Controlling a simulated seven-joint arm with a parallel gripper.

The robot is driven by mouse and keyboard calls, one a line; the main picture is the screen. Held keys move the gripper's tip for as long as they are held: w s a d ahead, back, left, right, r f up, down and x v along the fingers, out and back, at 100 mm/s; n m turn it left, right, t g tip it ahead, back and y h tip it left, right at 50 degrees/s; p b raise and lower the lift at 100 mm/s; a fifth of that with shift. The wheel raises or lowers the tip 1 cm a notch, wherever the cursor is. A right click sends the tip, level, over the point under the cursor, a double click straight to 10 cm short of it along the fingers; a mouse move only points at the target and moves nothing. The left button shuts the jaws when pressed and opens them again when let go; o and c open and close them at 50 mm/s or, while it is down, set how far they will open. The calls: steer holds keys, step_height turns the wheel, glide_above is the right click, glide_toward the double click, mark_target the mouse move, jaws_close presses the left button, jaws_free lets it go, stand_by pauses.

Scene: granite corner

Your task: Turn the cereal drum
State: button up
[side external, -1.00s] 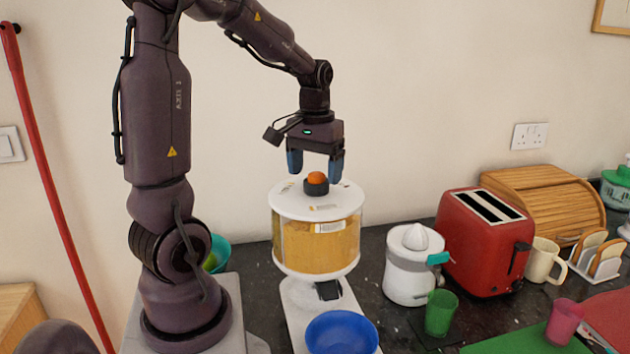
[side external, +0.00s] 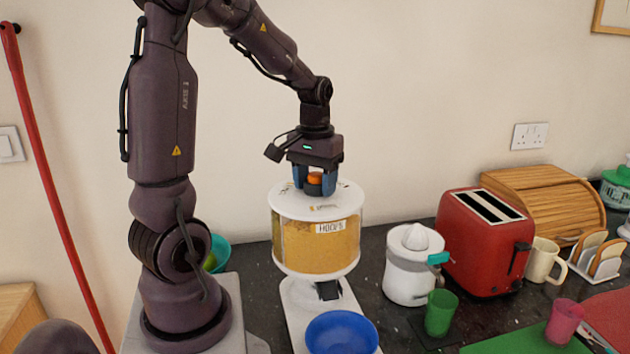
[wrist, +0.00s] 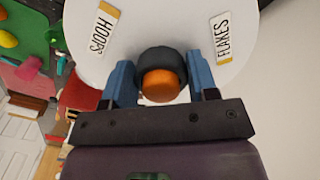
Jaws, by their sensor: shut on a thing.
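The cereal drum (side external: 315,248) stands on a white stand, with a white lid, clear sides and golden cereal inside. A label reading HOOPS (side external: 331,227) faces the side camera. On the lid (wrist: 160,22) is a dark round knob with an orange top (side external: 314,179), also in the wrist view (wrist: 161,84). My gripper (side external: 315,184) points down over the lid and is shut on this knob, one blue finger on each side. In the wrist view, lid labels HOOPS (wrist: 103,30) and FLAKES (wrist: 223,38) lie left and right of the knob.
A blue bowl (side external: 341,333) sits on the stand's base below the drum. To the right are a white juicer (side external: 408,270), a green cup (side external: 440,313) and a red toaster (side external: 483,243). A teal bowl (side external: 218,255) is behind my arm. The wall is close behind.

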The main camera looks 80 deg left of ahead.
steer(key=n, duration=0.5)
steer(key=shift+w+n, duration=0.15)
steer(key=shift+n, duration=0.25)
steer(key=n, duration=0.6)
steer(key=shift+w, duration=0.15)
steer(key=n, duration=0.5)
steer(key=shift+w+n, duration=0.1)
steer(key=shift+n, duration=0.3)
steer(key=n, duration=0.6)
steer(key=shift+a, duration=0.1)
steer(key=o, duration=1.3)
